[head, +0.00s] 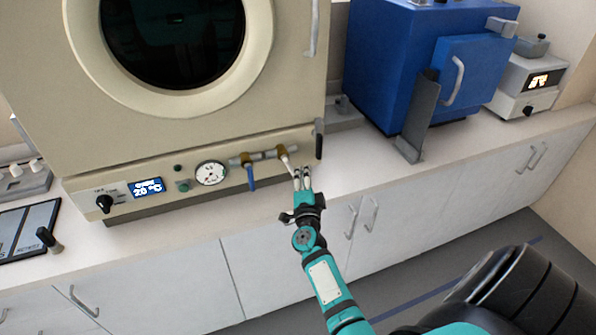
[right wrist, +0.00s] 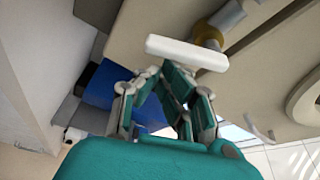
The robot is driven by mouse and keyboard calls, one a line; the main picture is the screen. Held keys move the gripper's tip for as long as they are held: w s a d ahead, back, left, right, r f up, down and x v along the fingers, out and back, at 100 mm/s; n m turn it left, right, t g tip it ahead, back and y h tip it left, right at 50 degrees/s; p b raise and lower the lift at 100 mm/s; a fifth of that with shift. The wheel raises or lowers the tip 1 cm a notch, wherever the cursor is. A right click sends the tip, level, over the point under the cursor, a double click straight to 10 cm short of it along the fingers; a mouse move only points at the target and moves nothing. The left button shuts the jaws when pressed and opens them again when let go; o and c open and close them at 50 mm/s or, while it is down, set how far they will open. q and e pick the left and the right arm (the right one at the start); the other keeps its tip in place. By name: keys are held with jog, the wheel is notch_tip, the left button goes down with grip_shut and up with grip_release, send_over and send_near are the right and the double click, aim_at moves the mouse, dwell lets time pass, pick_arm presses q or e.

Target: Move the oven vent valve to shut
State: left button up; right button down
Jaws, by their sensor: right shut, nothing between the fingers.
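The beige oven (head: 200,135) stands on the counter at the left. Two brass valves sit on a pipe on its front panel. The right one has a white lever (head: 290,163) slanting down and right; the left one has a blue lever (head: 251,178) pointing straight down. Which is the vent valve is not readable. My right gripper (head: 302,174) is shut and empty, its fingertips close to the white lever's lower end. In the right wrist view the white lever (right wrist: 187,53) lies just beyond the shut fingertips (right wrist: 163,72); contact cannot be told. My left gripper is out of view.
A round gauge (head: 211,173), a display (head: 147,188) and a black knob (head: 105,203) are left of the valves. A blue furnace (head: 395,60) and a grey upright plate (head: 418,115) stand to the right. The counter front (head: 365,180) is clear.

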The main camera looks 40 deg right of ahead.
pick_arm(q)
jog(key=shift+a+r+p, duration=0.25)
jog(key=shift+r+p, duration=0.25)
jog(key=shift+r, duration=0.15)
pick_arm(e)
jog(key=m, duration=0.1)
jog(key=a+f+m+g, duration=0.1)
jog(key=shift+w+a+f+m, duration=0.1)
jog(key=shift+w+m, duration=0.1)
jog(key=shift+m, duration=0.2)
jog(key=shift+a+f, duration=0.1)
jog(key=shift+a, duration=0.05)
